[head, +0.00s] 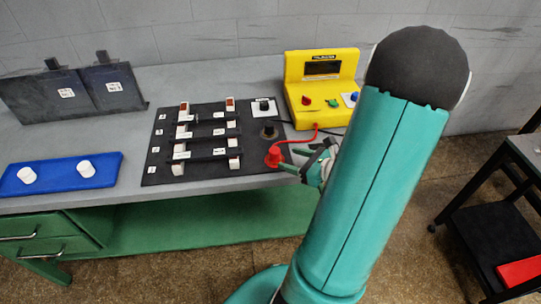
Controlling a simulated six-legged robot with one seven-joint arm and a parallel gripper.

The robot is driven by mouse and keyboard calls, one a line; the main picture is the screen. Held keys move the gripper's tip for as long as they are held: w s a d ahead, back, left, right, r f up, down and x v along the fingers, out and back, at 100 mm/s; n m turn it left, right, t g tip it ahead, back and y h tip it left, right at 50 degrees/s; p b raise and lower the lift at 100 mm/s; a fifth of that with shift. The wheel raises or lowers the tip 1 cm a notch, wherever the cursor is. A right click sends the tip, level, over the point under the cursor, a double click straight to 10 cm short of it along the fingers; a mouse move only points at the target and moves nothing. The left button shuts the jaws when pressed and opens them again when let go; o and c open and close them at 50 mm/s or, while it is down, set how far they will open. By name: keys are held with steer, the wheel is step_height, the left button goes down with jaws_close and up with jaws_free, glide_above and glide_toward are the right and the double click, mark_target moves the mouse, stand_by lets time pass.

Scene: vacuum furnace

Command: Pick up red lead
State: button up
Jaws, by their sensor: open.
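The red lead (274,157) has a red plug end near the front right edge of a black panel (160,176). Its red cable arcs up to the yellow instrument box (320,68). My gripper (296,169) is open, with its fingers just right of the red plug. Whether the fingers touch the plug I cannot tell. My teal arm hides the area right of the gripper.
A blue tray (57,182) with two white cylinders lies at the left of the grey bench (130,150). The black panel carries several white blocks and dark bars. A dark stand (75,90) stands at the back left. A trolley (490,225) is at the right.

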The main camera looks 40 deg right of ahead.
mark_target(275, 155)
steer(key=x, duration=0.9)
steer(key=shift+d+r, duration=0.1)
steer(key=c, duration=1.2)
steer(key=shift+w+r, duration=0.1)
steer(key=shift+r, duration=0.05)
